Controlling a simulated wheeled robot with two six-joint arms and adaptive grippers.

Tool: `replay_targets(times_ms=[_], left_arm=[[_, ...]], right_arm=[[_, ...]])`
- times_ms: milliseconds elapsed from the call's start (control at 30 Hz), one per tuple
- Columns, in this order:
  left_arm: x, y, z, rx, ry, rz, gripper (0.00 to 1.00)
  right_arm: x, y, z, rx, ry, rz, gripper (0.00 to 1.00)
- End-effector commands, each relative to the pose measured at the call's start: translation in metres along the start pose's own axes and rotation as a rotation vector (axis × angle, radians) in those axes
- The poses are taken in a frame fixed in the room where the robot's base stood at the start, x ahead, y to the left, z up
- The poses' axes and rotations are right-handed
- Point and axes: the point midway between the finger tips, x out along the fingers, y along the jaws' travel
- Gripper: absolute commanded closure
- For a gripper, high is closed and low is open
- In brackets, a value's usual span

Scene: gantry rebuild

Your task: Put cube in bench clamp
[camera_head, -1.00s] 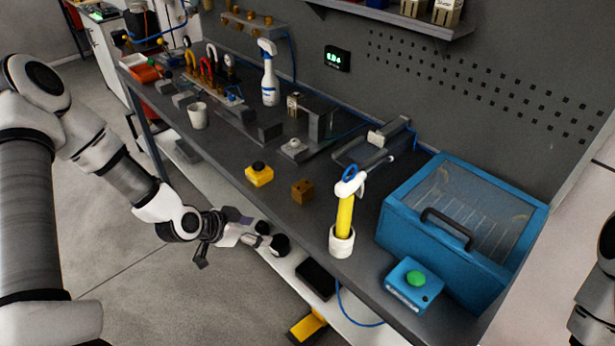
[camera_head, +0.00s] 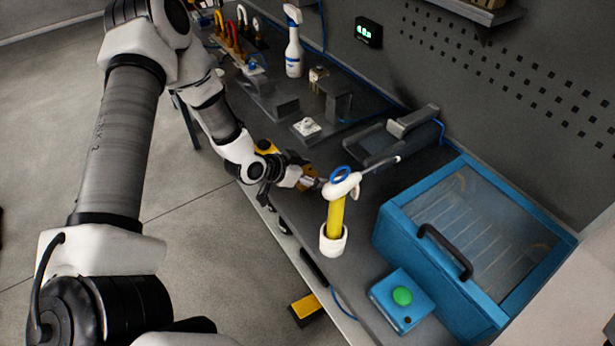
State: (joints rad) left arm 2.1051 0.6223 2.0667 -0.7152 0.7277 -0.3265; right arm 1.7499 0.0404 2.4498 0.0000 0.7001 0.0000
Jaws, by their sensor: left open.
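The small brown-orange cube (camera_head: 308,171) sits on the dark bench and is partly hidden by my left gripper. My left gripper (camera_head: 312,182) is open, low over the bench front, with its fingers at the cube; whether they touch it I cannot tell. The grey bench clamp (camera_head: 385,137) stands farther back on the bench, right of the cube, with a light jaw block at its far end. My right gripper is out of view.
A white cup (camera_head: 333,241) with a yellow-handled tool stands close right of my left gripper. A blue lidded box (camera_head: 390,220) and a blue box with a green button (camera_head: 401,297) are farther right. A yellow button box (camera_head: 268,146) is partly behind my arm. A spray bottle (camera_head: 293,50) stands at the back.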

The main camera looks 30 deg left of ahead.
Motion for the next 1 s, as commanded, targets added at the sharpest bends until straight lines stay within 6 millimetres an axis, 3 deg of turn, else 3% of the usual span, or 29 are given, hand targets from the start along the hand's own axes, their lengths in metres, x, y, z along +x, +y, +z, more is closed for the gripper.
replay_targets(times_ms=[267, 467, 800, 1000], left_arm=[[0.007, 0.000, 0.000, -0.002, 0.002, 0.001, 0.29], [0.007, 0.000, 0.000, -0.002, 0.001, 0.001, 1.00], [0.007, 0.000, 0.000, -0.002, 0.000, 0.001, 1.00], [-0.001, 0.000, -0.011, -0.003, 0.003, 0.000, 1.00]], right_arm=[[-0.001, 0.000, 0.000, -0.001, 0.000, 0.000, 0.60], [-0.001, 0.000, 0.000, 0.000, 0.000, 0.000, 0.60], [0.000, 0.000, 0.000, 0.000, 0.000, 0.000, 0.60], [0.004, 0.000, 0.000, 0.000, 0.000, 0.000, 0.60]])
